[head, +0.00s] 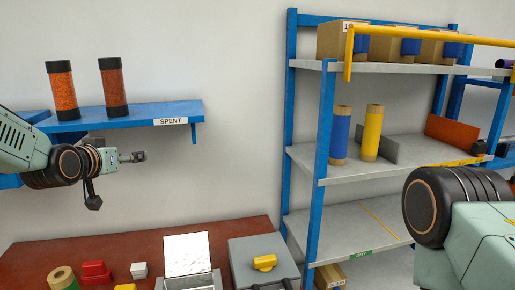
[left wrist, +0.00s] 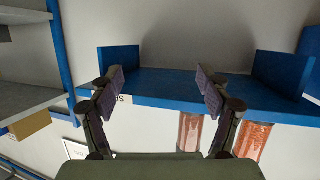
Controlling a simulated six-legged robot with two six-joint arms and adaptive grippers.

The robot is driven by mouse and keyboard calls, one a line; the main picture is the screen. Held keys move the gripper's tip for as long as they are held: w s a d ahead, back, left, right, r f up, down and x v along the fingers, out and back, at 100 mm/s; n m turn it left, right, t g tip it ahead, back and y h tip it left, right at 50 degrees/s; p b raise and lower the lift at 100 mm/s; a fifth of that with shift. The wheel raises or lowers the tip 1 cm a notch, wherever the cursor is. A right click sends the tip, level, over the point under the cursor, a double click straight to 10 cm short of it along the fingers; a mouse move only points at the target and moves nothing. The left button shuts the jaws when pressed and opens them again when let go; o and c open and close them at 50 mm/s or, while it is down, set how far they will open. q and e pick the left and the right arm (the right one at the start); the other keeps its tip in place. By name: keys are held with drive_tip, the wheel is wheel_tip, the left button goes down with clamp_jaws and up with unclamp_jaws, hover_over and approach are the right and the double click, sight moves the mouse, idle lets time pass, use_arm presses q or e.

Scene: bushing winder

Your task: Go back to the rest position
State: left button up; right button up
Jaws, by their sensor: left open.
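My left gripper (head: 134,157) is in front of and a little below the blue shelf (head: 152,109) labelled SPENT, to the right of its cylinders in the head view. In the left wrist view the two fingers (left wrist: 160,78) are spread apart with nothing between them, and the shelf (left wrist: 160,90) lies beyond them. Two orange-red cylinders with black ends stand on the shelf, a left one (head: 63,90) and a right one (head: 113,87). Their reddish bodies show partly in the left wrist view. My right arm (head: 440,215) enters at the right; its gripper is not visible.
A red-brown table (head: 130,247) below holds a tape roll (head: 62,278), a red block (head: 96,272), a metal box (head: 187,250) and a grey case (head: 262,250). A blue-framed rack (head: 323,150) at the right holds a blue cylinder (head: 340,135), a yellow cylinder (head: 372,132) and cartons (head: 335,42).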

use_arm(q)
drive_tip(key=a+r+t, duration=0.1)
drive_tip(key=a+r, duration=0.2)
drive_tip(key=r, duration=0.6)
drive_tip(key=a+r+t+y, duration=0.1)
drive_tip(key=a+r+t, duration=0.1)
drive_tip(key=r, duration=0.7)
drive_tip(key=shift+w+a+r, duration=0.15)
drive_tip(key=shift+w+a, duration=0.3)
drive_tip(key=shift+a, duration=0.05)
drive_tip(key=s+d+f+g, duration=0.2)
drive_tip(key=d+f, duration=0.1)
drive_tip(key=f, duration=0.8)
drive_tip(key=s+d+f+g+h, duration=0.1)
drive_tip(key=s+d+f+g, duration=0.2)
drive_tip(key=f, duration=0.9)
drive_tip(key=s+d+f+g, duration=0.15)
drive_tip(key=d+f, duration=0.25)
drive_tip(key=f, duration=0.7)
drive_tip(key=s+d+f+g, duration=0.2)
drive_tip(key=s+f+g, duration=0.1)
drive_tip(key=s+f, duration=0.8)
drive_tip(key=s+d+f+g, duration=0.3)
drive_tip(key=s+f, duration=0.9)
drive_tip(key=s, duration=0.5)
drive_tip(key=shift+s+d+g, duration=0.2)
drive_tip(key=shift+d+g, duration=0.05)
drive_tip(key=shift+g, duration=0.5)
